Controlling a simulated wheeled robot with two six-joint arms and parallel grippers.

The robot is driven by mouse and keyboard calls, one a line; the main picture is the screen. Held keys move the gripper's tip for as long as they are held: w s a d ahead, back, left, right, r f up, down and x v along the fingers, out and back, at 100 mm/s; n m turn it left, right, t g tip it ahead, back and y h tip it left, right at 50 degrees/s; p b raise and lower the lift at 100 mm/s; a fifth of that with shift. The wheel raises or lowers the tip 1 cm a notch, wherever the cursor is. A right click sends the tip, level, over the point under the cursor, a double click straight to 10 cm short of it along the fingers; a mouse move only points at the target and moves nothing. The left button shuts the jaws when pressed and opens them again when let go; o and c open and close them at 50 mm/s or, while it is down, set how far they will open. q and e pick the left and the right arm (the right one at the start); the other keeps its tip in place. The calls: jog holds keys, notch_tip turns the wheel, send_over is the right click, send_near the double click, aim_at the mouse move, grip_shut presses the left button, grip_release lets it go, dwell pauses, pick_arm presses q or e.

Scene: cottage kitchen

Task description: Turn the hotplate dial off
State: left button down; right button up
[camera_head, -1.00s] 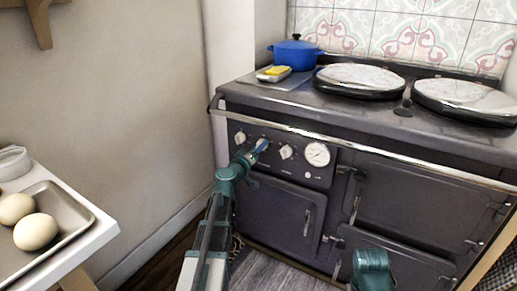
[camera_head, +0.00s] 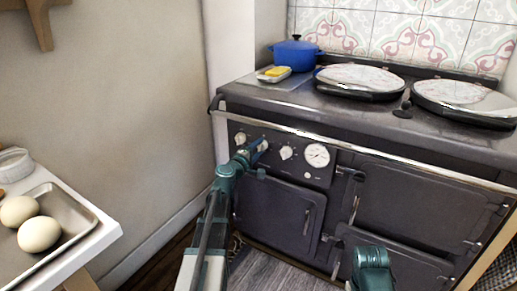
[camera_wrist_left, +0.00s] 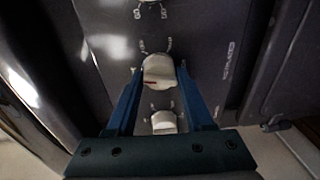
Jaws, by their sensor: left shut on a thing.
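The stove's front panel (camera_head: 265,165) carries a row of white dials and a round gauge. My left gripper (camera_head: 258,147) reaches the middle dial (camera_head: 263,144) from the front. In the left wrist view, the two blue fingers of this gripper (camera_wrist_left: 159,72) are shut on the sides of a white dial (camera_wrist_left: 160,68) with a small red mark. Another white dial (camera_wrist_left: 163,122) lies nearer the gripper's palm, and part of a third (camera_wrist_left: 148,3) shows at the top edge. My right gripper is not in view; only a teal part of my right arm shows.
The dark stove has a chrome rail (camera_head: 330,137) above the panel. On top are a blue pot (camera_head: 296,54), a dish with something yellow (camera_head: 273,74) and two round lids (camera_head: 359,79). A tray with eggs (camera_head: 85,220) is at the left.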

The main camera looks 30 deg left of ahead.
pick_arm(q)
jog(key=shift+n, duration=0.9)
jog(key=shift+c, duration=1.6)
grip_release()
jog(key=s+r+p, duration=0.1)
jog(key=s, duration=1.2)
jog(key=shift+s+a, duration=0.3)
jog(key=shift+s, duration=0.1)
